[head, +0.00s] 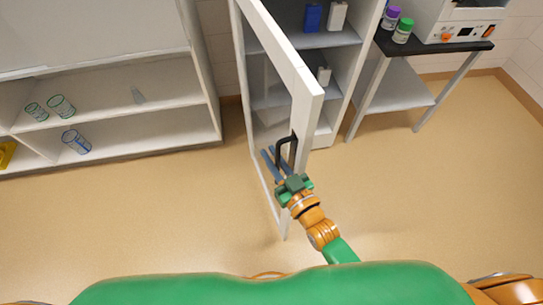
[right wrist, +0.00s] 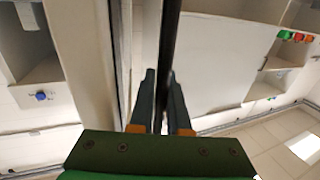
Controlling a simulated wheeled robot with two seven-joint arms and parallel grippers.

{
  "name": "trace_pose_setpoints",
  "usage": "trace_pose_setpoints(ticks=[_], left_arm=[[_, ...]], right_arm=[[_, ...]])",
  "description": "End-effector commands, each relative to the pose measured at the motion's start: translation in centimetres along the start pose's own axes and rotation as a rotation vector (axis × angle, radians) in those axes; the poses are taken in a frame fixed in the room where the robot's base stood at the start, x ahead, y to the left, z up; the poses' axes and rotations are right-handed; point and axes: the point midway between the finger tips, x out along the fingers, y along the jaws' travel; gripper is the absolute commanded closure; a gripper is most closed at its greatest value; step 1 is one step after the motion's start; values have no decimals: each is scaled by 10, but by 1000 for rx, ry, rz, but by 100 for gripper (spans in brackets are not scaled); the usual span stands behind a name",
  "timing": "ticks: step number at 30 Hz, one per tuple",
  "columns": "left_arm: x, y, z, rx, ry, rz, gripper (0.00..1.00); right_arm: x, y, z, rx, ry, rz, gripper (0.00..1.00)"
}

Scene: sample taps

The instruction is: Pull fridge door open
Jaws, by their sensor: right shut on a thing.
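The fridge door (head: 287,62), a white frame with a clear pane, stands swung wide open toward me in the head view. Its black bar handle (head: 289,141) is on the frame near the free edge. My right gripper (head: 270,152) is at this handle. In the right wrist view the handle (right wrist: 170,35) runs down between the fingers of my right gripper (right wrist: 160,78), which are shut on it. The fridge (head: 344,75) behind the door shows shelves with a blue box (head: 312,17) and white boxes (head: 337,15). My left gripper is not in view.
A low white shelf unit (head: 150,82) with several glass beakers stands at the left. At the right, a dark-topped table (head: 425,48) carries a white device (head: 462,22) and jars with purple and green lids. The floor (head: 430,180) to the right is clear.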

Motion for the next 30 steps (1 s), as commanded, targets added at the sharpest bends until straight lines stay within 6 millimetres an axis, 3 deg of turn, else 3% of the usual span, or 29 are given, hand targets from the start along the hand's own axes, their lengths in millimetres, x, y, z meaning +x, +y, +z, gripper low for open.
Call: trace_pose_setpoints(ticks=[4, 5, 6, 15, 24, 30], left_arm=[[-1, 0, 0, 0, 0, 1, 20], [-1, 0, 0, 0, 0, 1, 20], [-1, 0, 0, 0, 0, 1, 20], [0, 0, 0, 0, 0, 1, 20], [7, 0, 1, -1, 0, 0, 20], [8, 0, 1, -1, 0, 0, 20]], right_arm=[[2, 1, -6, 0, 17, 2, 100], [2, 1, -6, 0, 17, 2, 83], [2, 1, -6, 0, 17, 2, 73], [-1, 0, -2, 0, 6, 1, 73], [-57, 0, 0, 0, 5, 1, 73], [-69, 0, -3, -1, 9, 1, 73]])
